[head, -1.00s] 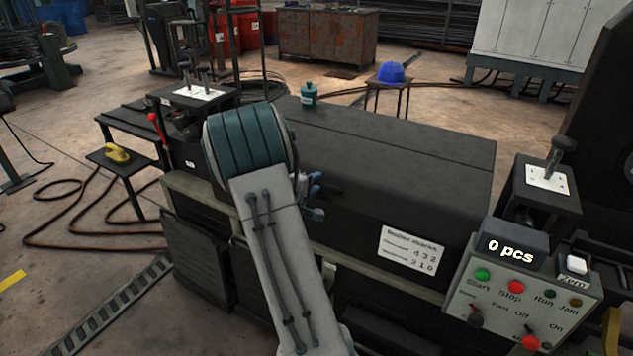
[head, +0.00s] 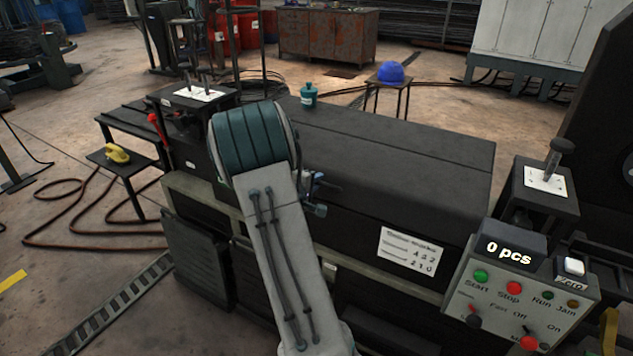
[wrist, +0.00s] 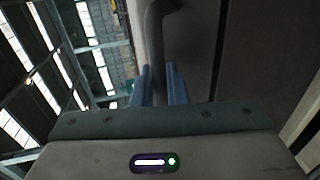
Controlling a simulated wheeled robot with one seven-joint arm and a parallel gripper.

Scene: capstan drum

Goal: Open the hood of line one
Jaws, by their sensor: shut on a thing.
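The hood (head: 400,150) is a long dark cover on the machine, with a white note (head: 411,251) on its front face. It looks down. My gripper (head: 316,187) is at the hood's front left, partly hidden behind my own arm in the head view. In the wrist view, the blue fingers of my gripper (wrist: 161,80) stand on either side of a dark bar handle (wrist: 154,40) and are shut on it. The handle stands out from the dark hood panel (wrist: 196,55). In the head view my arm hides most of the handle.
A control box (head: 525,290) with buttons and a counter reading 0 pcs stands at the right front. A teal bottle (head: 308,96) stands behind the hood. A blue helmet (head: 391,73) sits on a stool. A yellow object (head: 117,154) lies on a side stand at left.

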